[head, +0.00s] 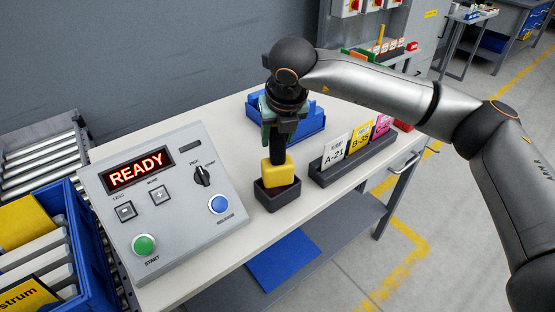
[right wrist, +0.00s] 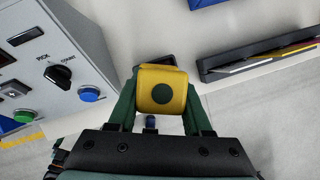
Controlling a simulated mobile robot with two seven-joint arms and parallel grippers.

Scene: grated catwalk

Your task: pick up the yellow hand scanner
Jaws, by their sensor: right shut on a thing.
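The yellow hand scanner (head: 278,171) stands upright at a dark holder (head: 277,194) on the white table, its yellow head low and a dark part rising above it. My right gripper (head: 281,132) comes down from above and is shut on the scanner's dark upper part. In the right wrist view the yellow scanner (right wrist: 162,88) shows between the green fingers, with a dark round spot on its face. The gripper hides part of the scanner. I cannot tell whether the scanner still touches the holder's bottom. My left gripper is not in view.
A grey control box (head: 165,195) reading READY stands close on the left. A dark card rack (head: 352,160) with tags is close on the right. A blue bin (head: 310,122) is behind the gripper. Blue crate (head: 95,235) and rollers lie far left.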

